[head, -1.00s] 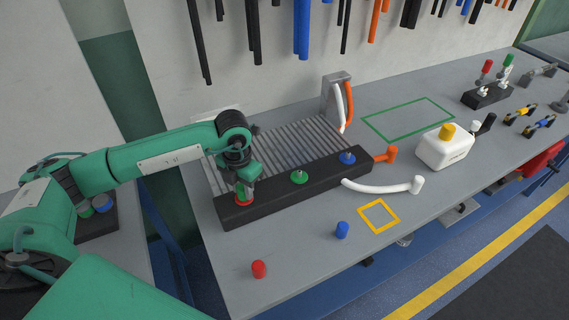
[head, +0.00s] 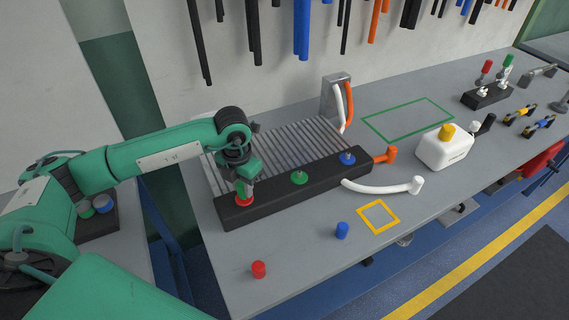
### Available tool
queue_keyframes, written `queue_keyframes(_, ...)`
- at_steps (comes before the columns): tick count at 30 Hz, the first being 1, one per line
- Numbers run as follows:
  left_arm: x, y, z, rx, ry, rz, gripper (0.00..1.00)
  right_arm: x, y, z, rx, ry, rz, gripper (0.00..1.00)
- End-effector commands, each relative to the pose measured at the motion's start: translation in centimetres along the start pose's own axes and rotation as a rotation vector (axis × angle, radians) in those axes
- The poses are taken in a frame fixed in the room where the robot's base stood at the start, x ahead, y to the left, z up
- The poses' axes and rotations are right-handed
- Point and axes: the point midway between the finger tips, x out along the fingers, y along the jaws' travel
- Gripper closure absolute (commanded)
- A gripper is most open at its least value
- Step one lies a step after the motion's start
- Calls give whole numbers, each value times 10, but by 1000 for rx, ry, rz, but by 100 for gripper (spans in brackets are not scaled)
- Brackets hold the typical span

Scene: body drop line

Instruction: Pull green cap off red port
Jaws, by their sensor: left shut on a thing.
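A black port block (head: 290,190) lies along the front of the ribbed grey panel, with a red port (head: 244,202) at its left end. My left gripper (head: 244,190) points down over the red port and is shut on the green cap, which its fingers mostly hide. I cannot tell whether the cap is still seated on the port or just above it. A green port (head: 299,178) is mid-block and a blue port (head: 347,159) is near the right end. My right gripper is not in view.
A red cap (head: 258,269) and a blue cap (head: 342,230) stand on the bench in front. A white hose (head: 380,188), a yellow square outline (head: 379,216) and a white bottle (head: 445,150) are to the right. The green-outlined area (head: 410,118) is clear.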

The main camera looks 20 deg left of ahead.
Motion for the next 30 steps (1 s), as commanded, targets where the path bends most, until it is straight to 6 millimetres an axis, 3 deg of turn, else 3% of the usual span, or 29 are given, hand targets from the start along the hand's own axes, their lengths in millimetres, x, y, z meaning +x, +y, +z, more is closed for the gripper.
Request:
queue_keyframes(14, -7, 0, 0, 0, 0, 0, 100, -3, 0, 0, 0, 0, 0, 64)
queue_keyframes(30, -38, 0, 0, 0, -1, 0, 100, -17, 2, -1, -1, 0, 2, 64)
